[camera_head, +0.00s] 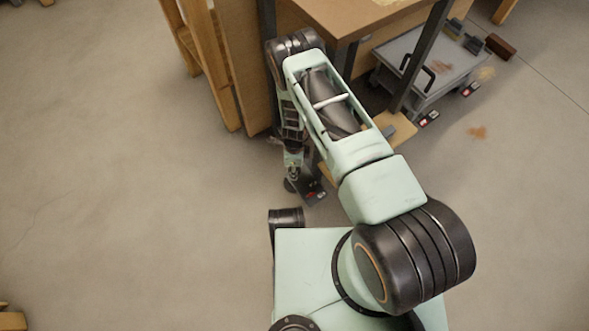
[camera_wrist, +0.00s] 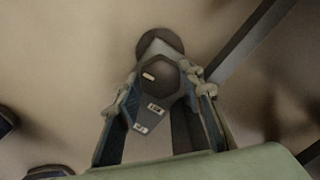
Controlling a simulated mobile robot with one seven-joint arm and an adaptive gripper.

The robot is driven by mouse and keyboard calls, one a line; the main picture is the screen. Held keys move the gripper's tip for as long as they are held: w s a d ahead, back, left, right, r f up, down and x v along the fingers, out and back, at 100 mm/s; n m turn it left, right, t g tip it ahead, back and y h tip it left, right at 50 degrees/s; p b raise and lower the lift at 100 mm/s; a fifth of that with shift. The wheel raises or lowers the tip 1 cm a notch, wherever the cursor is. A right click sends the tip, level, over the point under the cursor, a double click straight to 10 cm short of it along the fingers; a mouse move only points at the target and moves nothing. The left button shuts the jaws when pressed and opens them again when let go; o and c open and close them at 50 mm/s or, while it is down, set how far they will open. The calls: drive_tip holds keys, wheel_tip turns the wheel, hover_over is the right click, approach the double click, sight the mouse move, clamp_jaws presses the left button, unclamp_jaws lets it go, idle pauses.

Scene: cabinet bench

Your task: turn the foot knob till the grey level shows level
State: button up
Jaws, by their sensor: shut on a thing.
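The foot knob (camera_wrist: 158,78) is a dark faceted piece with a small pale mark on top, above a round dark foot pad (camera_wrist: 159,42) on the floor in the wrist view. My gripper (camera_wrist: 160,92) has one finger on each side of the knob and is shut on it. In the head view my gripper (camera_head: 291,168) is low beside the bench leg, and the knob is mostly hidden by my arm. A dark piece with small pale marks (camera_wrist: 148,118) lies just below the knob in the wrist view; I cannot tell whether it is the grey level.
The wooden bench (camera_head: 345,20) stands over my gripper, with wooden boards (camera_head: 222,70) at its left. A grey cart (camera_head: 425,65) with dark items stands at the right.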

drive_tip(key=m, duration=0.4)
drive_tip(key=shift+m, duration=0.3)
drive_tip(key=m, duration=0.4)
drive_tip(key=shift+m, duration=0.4)
drive_tip(key=o, duration=1.2)
drive_tip(key=shift+c, duration=0.2)
drive_tip(key=shift+r, duration=0.1)
wheel_tip(320, 180, up, 12)
